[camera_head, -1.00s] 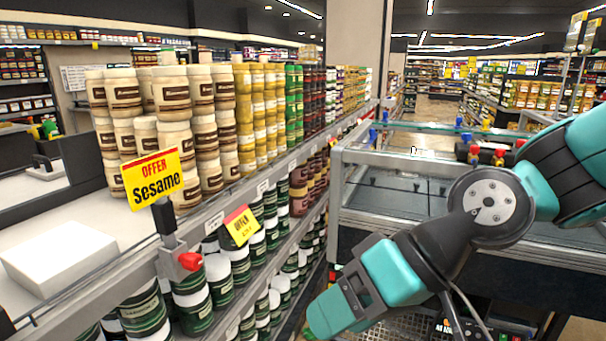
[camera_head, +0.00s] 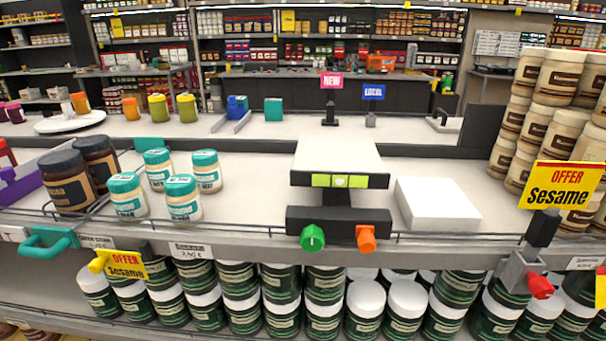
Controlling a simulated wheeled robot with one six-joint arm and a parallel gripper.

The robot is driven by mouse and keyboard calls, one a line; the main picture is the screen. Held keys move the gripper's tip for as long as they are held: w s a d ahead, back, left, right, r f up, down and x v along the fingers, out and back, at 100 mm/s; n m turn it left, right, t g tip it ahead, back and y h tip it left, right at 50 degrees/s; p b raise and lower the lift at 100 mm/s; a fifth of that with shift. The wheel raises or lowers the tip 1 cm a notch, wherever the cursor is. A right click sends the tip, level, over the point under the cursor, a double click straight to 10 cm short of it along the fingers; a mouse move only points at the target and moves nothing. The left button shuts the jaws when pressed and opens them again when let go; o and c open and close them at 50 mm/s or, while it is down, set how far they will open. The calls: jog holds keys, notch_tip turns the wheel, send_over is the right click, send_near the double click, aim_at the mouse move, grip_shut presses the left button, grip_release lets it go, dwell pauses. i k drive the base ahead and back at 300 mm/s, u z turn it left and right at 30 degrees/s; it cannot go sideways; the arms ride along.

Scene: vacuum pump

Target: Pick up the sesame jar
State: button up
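Two yellow "OFFER Sesame" signs show. The larger sign (camera_head: 562,189) stands at the right in front of stacked cream jars (camera_head: 553,80) with brown labels. The smaller sign (camera_head: 124,265) hangs on the shelf edge at the left, below several cream jars with teal lids (camera_head: 183,200) that stand upright in a group. The labels are too small to read, so I cannot tell which jar is the sesame jar. My gripper is not in view.
A scale (camera_head: 338,180) with green and orange knobs and a white box (camera_head: 437,203) stand mid-shelf. Dark jars (camera_head: 68,183) stand left of the teal-lid group. Green jars with white lids (camera_head: 322,305) fill the lower shelf. Bare shelf lies between the teal-lid jars and the scale.

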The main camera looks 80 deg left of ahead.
aim_at(128, 198)
jog(key=u, duration=5)
jog(key=i, duration=1.15)
jog(key=z, duration=2.05)
